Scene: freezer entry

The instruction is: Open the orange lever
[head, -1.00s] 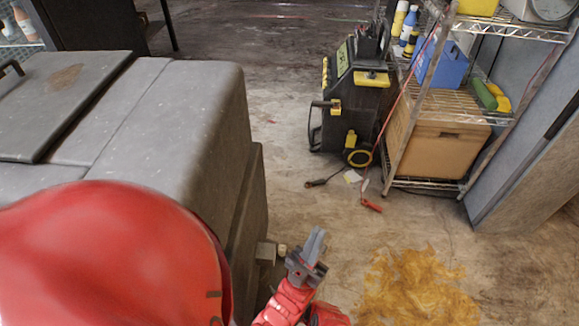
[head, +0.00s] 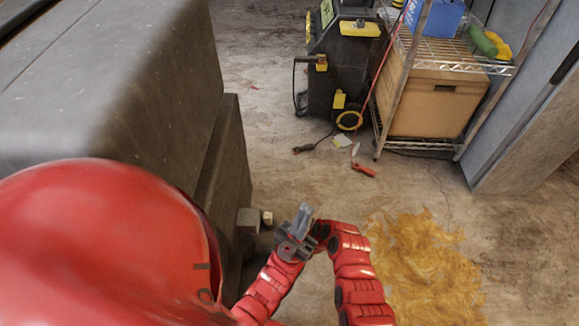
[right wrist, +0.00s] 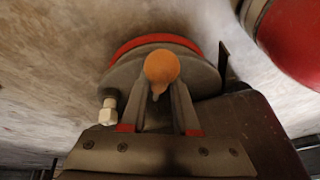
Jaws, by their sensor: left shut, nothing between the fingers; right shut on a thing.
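The orange lever shows in the right wrist view as a round orange knob (right wrist: 162,67) in front of a grey disc with a red rim. My right gripper (right wrist: 163,92) is shut on the orange lever, its two fingers on either side of the part just below the knob. Most of the lever's shaft is hidden by the fingers and knob. In the head view my left gripper (head: 302,214) is shut and empty, low in the middle, right of a large grey machine (head: 130,90). The lever and right gripper cannot be made out in the head view.
A black and yellow charger unit (head: 338,75) and a wire shelf (head: 445,58) with a cardboard box (head: 430,98) stand at the back. A cable with a red clamp (head: 363,171) lies on the floor. A yellow-brown stain (head: 425,265) covers floor at right.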

